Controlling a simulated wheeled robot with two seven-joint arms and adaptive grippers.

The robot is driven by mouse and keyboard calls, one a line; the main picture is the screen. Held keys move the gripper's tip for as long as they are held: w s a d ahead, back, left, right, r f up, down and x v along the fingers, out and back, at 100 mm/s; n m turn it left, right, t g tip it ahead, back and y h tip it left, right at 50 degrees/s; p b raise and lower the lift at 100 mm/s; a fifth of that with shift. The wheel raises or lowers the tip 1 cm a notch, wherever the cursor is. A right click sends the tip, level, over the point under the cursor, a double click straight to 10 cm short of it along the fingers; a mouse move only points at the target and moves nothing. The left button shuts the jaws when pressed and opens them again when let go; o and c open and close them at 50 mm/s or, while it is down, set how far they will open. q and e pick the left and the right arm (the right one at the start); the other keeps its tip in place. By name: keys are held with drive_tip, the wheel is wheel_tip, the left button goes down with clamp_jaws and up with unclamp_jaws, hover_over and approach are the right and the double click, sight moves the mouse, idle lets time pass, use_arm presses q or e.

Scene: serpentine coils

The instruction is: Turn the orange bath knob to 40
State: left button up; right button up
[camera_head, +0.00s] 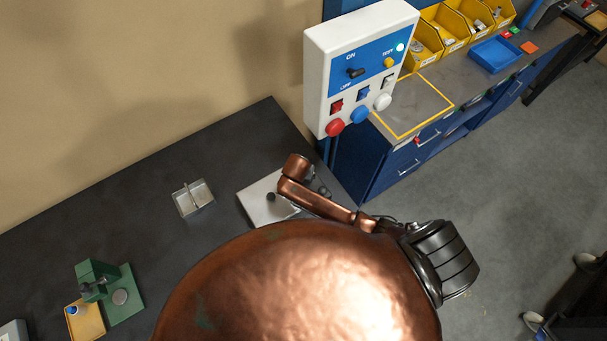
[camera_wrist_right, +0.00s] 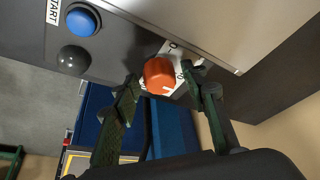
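The orange knob (camera_wrist_right: 158,73) shows in the right wrist view, on the grey front of a panel (camera_wrist_right: 125,45). A white scale plate (camera_wrist_right: 172,52) with dark marks lies behind it; I cannot read the knob's setting. My right gripper (camera_wrist_right: 160,80) has one dark finger on each side of the knob, with small gaps visible. It is open, and I cannot tell whether either finger touches the knob. In the head view my copper-coloured arm hides the middle of the bench, and neither the knob nor my right fingers can be made out. My left gripper is not in view.
A blue START button (camera_wrist_right: 83,20) and a dark dome (camera_wrist_right: 73,60) sit left of the knob. In the head view a white control box (camera_head: 318,75) stands behind my arm. A small metal tray (camera_head: 193,198) and a green fixture (camera_head: 122,295) are on the dark bench.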

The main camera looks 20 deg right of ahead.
drive_tip(key=shift+o, duration=0.2)
drive_tip(key=shift+r, duration=0.1)
drive_tip(key=v, duration=1.1)
drive_tip(key=shift+s+a+r, duration=0.15)
drive_tip(key=shift+a+r, duration=0.05)
drive_tip(key=shift+r, duration=0.15)
